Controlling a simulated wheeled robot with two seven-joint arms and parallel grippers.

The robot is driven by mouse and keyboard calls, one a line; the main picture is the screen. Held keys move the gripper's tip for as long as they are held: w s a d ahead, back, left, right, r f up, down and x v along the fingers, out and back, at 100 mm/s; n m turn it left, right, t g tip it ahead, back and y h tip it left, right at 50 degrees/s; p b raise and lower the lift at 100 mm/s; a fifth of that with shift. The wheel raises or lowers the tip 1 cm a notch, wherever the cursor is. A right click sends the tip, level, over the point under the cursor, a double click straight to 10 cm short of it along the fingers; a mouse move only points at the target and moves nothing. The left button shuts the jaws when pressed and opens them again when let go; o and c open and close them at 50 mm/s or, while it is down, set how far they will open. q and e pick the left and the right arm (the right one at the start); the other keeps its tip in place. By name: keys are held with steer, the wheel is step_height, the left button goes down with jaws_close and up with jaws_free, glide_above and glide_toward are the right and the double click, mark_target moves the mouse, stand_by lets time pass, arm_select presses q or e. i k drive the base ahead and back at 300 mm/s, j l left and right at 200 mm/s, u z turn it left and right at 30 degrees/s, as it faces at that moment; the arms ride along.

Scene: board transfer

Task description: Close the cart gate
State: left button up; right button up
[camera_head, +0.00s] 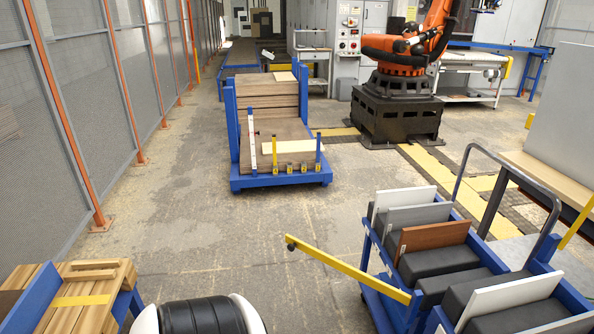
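The blue cart (372,258) stands at the lower right, with black padded blocks and several upright boards on it. Its gate looks to be the long yellow bar (345,267). The bar's near end meets the cart's left side, and its far end, with a small dark tip, sticks out to the left over open floor. The gate stands open, angled away from the cart. A brown board (434,237) and a white board (511,297) stand among the blocks. Neither of my grippers is in view.
A blue trolley stacked with brown boards (275,140) stands ahead. An orange robot arm (400,60) on a dark base is behind it, right. A metal handrail (458,180) rises beside the cart. Wooden planks (75,300) lie lower left. Mesh fencing lines the left. The middle floor is clear.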

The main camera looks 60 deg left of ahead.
mark_target(386, 288)
steer(key=u, duration=1.7)
